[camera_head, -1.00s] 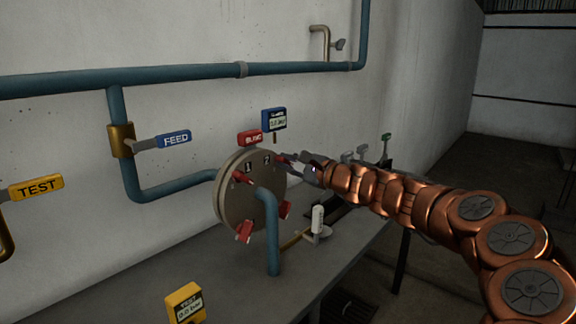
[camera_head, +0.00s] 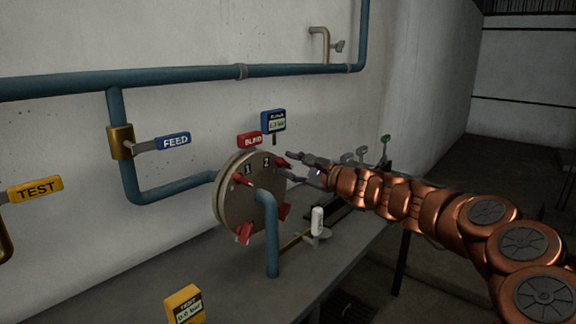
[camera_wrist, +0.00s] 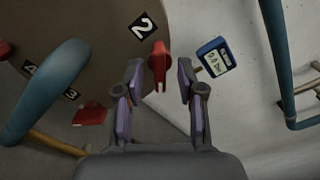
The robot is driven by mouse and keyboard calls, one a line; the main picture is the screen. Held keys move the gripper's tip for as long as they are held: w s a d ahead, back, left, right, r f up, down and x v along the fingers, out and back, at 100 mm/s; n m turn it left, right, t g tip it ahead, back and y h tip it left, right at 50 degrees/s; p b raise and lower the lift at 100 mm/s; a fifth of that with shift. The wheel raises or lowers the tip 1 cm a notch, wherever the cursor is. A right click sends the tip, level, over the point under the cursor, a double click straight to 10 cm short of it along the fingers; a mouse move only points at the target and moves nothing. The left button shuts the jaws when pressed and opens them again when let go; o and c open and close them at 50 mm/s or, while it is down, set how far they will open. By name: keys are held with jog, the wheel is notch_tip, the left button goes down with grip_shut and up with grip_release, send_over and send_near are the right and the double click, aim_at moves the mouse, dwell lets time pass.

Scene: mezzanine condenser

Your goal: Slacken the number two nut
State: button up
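The number two nut is a red winged piece (camera_head: 281,162) at the upper right of the round grey-brown flange cover (camera_head: 236,207), near the label "2". In the wrist view the red nut (camera_wrist: 158,64) stands between and slightly beyond the fingertips, with a gap on both sides. My gripper (camera_head: 292,163) is open in front of it and empty. In the wrist view my gripper (camera_wrist: 160,78) has its two fingers well apart. Other red nuts sit by labels "1" (camera_head: 242,179), "3" (camera_head: 284,210) and "4" (camera_head: 244,234).
A blue pipe (camera_head: 270,230) bends down in front of the cover. A blue gauge (camera_head: 273,121) and a red "BLIND" tag (camera_head: 249,139) are above it. A yellow test gauge (camera_head: 185,304) stands on the grey bench (camera_head: 130,297). A white-handled valve (camera_head: 317,221) is below my gripper.

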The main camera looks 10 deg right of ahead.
jog(key=v, duration=1)
jog(key=shift+s+d, duration=0.2)
jog(key=shift+s, duration=0.1)
dwell(0.4)
jog(key=s+a+f+n+g+y, duration=0.1)
jog(key=s+a+f+n+g, duration=0.15)
jog(key=s+a+n, duration=0.4)
jog(key=s+a+f+n+g+y, duration=0.1)
jog(key=s+a+n+g, duration=0.2)
jog(key=a, duration=0.6)
jog(key=s+a+f+n+g+h, duration=0.2)
jog(key=s+a+f+g, duration=0.15)
jog(key=s, duration=0.25)
jog(key=s+a+f+n+g+h, duration=0.1)
jog(key=s+a+f+n+g, duration=0.1)
jog(key=s+f, duration=0.35)
jog(key=s+d+f+n+g+h, duration=0.25)
jog(key=s+d+f+h, duration=0.35)
jog(key=s, duration=0.5)
jog(key=s+d+f+n+g+h, duration=0.2)
jog(key=s+d+f+g+h, duration=0.15)
jog(key=s+d+f, duration=0.55)
notch_tip(320, 180, up, 16)
jog(key=s+a+p, duration=0.1)
jog(key=p, duration=1.1)
jog(key=shift+s+f+t, duration=0.2)
jog(key=shift+s+t, duration=0.1)
jog(key=shift+s, duration=0.05)
